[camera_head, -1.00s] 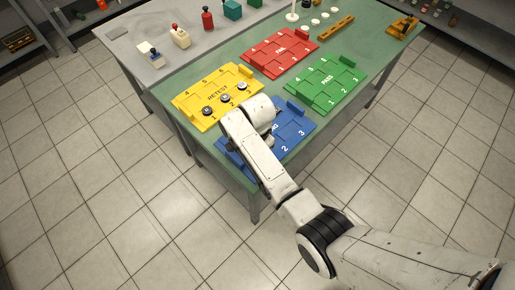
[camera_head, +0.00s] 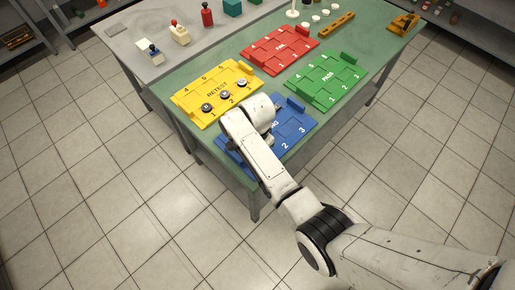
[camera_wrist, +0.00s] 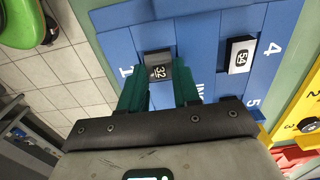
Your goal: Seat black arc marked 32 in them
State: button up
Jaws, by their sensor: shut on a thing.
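The black arc marked 32 (camera_wrist: 157,71) shows in the wrist view, between the green fingers of my gripper (camera_wrist: 159,80). My gripper is shut on it, over the blue tray (camera_wrist: 200,48), near the printed 1. I cannot tell whether the arc touches the tray. In the head view my arm covers the gripper, the arc and part of the blue tray (camera_head: 293,130).
The yellow RETEST tray (camera_head: 240,80) with several round black-and-white pieces is beside the blue tray. The red FAIL tray (camera_head: 280,50) and green PASS tray (camera_head: 327,80) lie behind.

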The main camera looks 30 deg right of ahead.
jog(key=shift+f, duration=0.15)
jog(key=o, duration=1)
jog(key=c, duration=0.5)
jog(key=shift+o, duration=0.2)
notch_tip(320, 180, up, 5)
jog(key=p, duration=0.4)
jog(key=shift+f, duration=0.2)
jog(key=shift+f, duration=0.1)
